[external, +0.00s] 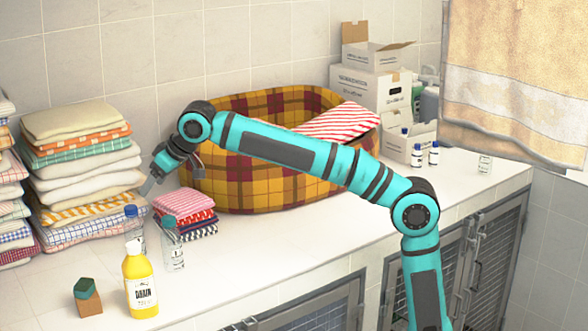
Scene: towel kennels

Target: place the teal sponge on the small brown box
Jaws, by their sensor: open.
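The teal sponge (85,288), a small dark teal block, rests on top of the small brown box (89,305) at the front left of the white counter. The box stands on the counter, left of a yellow bottle. My gripper (160,180) is open, with nothing seen between its fingers. It is above and behind the sponge and to its right, well apart from it, close to the towel stack. Its far finger is partly hidden by the wrist.
The yellow bottle (140,282) and clear bottles (172,245) stand between my gripper and the box. Tall towel stacks (80,160) rise at left. A plaid basket (245,180) and small folded towels (186,208) lie behind. The front middle counter is clear.

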